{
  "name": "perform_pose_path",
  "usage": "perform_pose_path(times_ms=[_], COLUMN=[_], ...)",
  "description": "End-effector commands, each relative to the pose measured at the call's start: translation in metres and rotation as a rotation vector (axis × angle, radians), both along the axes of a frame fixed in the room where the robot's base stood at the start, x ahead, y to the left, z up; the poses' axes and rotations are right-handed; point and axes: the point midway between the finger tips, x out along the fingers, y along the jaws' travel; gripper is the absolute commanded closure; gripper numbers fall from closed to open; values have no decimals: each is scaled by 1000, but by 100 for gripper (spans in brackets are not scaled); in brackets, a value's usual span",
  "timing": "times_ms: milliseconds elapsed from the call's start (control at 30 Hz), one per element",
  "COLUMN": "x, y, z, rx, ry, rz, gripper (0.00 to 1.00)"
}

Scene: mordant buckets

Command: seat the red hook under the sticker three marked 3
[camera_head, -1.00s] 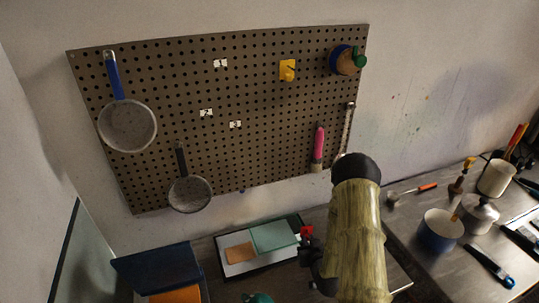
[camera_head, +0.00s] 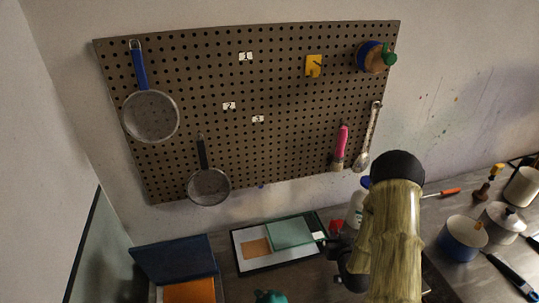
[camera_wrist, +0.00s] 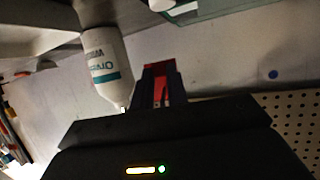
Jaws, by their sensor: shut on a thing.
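The red hook (camera_wrist: 158,72) is between the fingers of my gripper (camera_wrist: 160,90) in the wrist view, which are shut on it. In the head view my gripper (camera_head: 330,242) is low, over the bench below the pegboard, with a small red patch of the hook (camera_head: 336,225) showing. The sticker marked 3 (camera_head: 258,119) is on the pegboard (camera_head: 290,145), up and left of my gripper, with bare holes below it. Stickers marked 1 (camera_head: 245,57) and 2 (camera_head: 229,106) are above and left of it. The hook's peg end is not clear.
A yellow hook (camera_head: 314,66), pink-handled brush (camera_head: 341,145) and spoon (camera_head: 366,145) are at right. A white bottle (camera_wrist: 105,65) stands close to my gripper. A tray (camera_head: 245,263) lies below.

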Motion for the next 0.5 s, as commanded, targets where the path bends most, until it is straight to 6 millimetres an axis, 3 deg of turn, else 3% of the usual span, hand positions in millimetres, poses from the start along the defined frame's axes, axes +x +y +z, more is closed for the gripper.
perform_pose_path(times_ms=[200,500], x=[37,66], y=[32,91], z=[50,134], rx=[-2,-1], ry=[-11,-9], rz=[56,115], gripper=[100,100])
